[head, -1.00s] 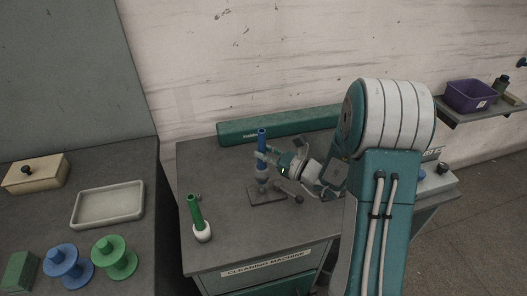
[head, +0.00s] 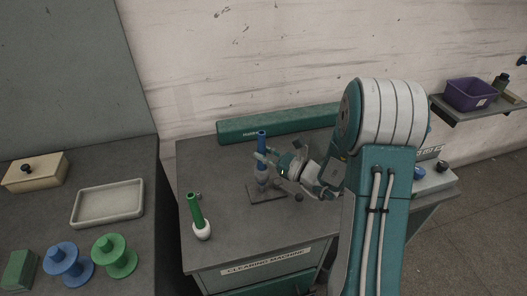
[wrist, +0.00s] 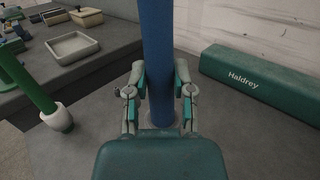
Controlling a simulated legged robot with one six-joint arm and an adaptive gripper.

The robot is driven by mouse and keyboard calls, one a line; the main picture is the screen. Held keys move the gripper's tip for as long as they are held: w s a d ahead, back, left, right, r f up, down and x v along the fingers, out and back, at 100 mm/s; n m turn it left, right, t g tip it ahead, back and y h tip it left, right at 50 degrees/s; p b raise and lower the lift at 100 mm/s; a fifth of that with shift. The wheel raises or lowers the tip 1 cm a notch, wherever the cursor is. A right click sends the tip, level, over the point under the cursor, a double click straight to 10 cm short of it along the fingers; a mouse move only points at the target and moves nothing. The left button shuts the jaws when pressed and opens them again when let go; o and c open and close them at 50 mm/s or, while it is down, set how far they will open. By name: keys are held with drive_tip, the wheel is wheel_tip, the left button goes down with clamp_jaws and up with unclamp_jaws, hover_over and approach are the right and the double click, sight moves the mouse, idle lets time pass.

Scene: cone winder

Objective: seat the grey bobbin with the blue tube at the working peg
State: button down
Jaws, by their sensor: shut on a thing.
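The grey bobbin (head: 262,175) with the blue tube (head: 261,137) stands upright over a dark base plate (head: 258,196) on the cleaning machine's top. My gripper (head: 265,158) reaches in from the right and is shut on the blue tube. In the wrist view the blue tube (wrist: 157,50) runs upright between the two fingers of my gripper (wrist: 158,88). The working peg itself is hidden, and I cannot tell whether the bobbin rests fully on it.
A long green box (head: 280,124) lies along the back. The left table holds a tray (head: 107,203), a lidded box (head: 35,172) and blue and green spools.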

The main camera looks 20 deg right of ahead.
drive_tip(key=shift+f, duration=2.1)
idle(0.4)
drive_tip(key=shift+c, duration=2)
unclamp_jaws()
drive_tip(key=v, duration=1.2)
